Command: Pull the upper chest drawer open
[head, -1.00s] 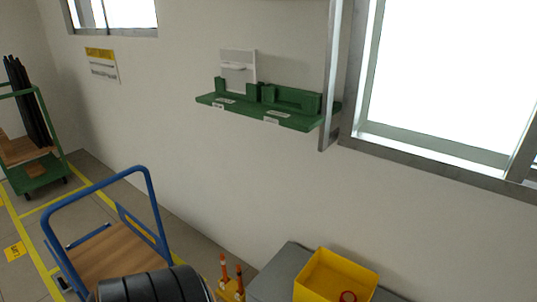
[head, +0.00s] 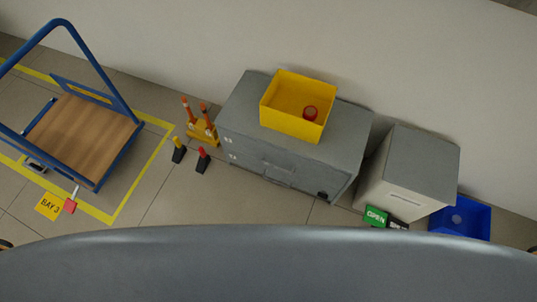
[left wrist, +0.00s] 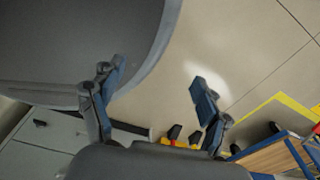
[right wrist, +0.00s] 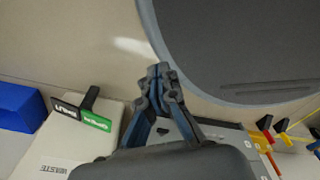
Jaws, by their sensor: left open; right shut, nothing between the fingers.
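The grey chest (head: 232,118) stands against the wall in the head view. A bar handle (head: 277,175) shows on its front, which is seen steeply from above; the front looks shut, and its lower part is hard to make out. The chest also shows at the lower left of the left wrist view (left wrist: 35,158), partly behind my gripper. My left gripper (left wrist: 158,90) is open and empty, apart from the chest. My right gripper (right wrist: 160,72) is shut and empty, with part of the chest (right wrist: 232,135) behind it. Neither gripper shows in the head view.
A yellow bin (head: 283,118) holding a red ring sits on the chest. A pale waste cabinet (head: 385,190) and a blue bin (head: 463,218) stand to its right. Orange-topped posts (head: 200,125) and a blue trolley (head: 85,140) are left. Floor before the chest is clear.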

